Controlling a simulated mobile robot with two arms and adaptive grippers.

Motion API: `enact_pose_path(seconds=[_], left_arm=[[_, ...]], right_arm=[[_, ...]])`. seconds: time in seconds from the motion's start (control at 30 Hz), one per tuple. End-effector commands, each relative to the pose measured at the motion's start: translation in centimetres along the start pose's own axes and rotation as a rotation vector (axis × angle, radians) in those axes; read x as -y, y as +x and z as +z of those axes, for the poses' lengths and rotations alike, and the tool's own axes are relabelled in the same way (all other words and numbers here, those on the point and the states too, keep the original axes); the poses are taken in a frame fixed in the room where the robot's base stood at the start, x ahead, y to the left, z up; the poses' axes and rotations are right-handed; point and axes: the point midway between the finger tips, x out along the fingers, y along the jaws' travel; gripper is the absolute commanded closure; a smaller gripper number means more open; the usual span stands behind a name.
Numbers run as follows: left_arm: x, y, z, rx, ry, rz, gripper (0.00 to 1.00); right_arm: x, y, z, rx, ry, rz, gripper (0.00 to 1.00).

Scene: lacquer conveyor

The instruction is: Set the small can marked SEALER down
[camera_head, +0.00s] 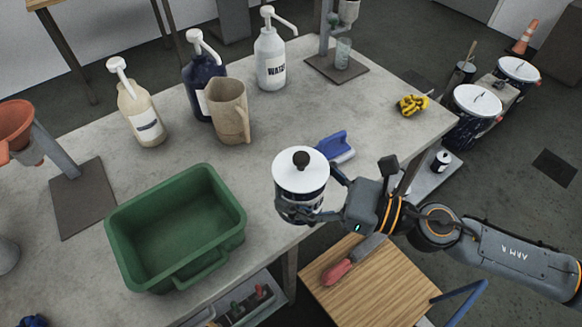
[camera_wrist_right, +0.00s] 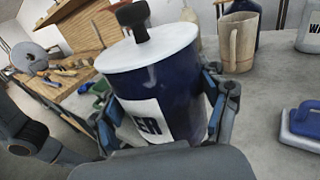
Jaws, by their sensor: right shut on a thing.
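A small dark blue can (camera_head: 301,177) with a white lid and a black knob is in my right gripper (camera_head: 318,203), at the front edge of the grey worktable. In the right wrist view the can (camera_wrist_right: 160,95) stands roughly upright between the two fingers (camera_wrist_right: 163,108), which press on its sides. Its white label is only partly visible, ending in what looks like "ER". I cannot tell whether the can's base touches the tabletop. My left gripper is in neither view.
On the worktable (camera_head: 285,115) are a green bin (camera_head: 176,226), a beige jug (camera_head: 229,110), several pump bottles, a blue-handled block (camera_head: 337,146) and a yellow-black item (camera_head: 412,104). Bare tabletop lies between the jug and the can.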

Motion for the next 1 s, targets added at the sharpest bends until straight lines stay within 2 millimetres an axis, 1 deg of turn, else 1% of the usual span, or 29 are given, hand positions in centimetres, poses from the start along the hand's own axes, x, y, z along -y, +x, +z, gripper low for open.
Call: enact_pose_path(seconds=[0.03,0.2,0.4,0.57,0.73,0.87,1.0], left_arm=[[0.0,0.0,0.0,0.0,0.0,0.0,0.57],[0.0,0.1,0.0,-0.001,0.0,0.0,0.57],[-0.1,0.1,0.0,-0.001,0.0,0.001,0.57],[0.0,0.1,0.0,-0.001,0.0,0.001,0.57],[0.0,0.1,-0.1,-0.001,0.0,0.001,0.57],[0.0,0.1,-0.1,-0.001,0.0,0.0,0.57],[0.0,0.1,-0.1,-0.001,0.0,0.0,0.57]], right_arm=[[-0.9,-0.6,0.5,0.0,-0.001,0.002,0.83],[-2.8,-1.9,1.5,0.001,-0.001,0.001,0.83],[-3.6,-2.5,2.0,0.001,-0.001,0.0,0.83],[-3.6,-2.5,2.1,0.002,-0.003,-0.006,0.83],[-3.1,-2.3,2.4,0.003,-0.003,-0.048,0.83],[-2.4,-2.2,2.6,0.003,0.0,-0.126,0.83],[-1.2,-2.2,2.4,0.002,0.007,-0.245,0.83]])
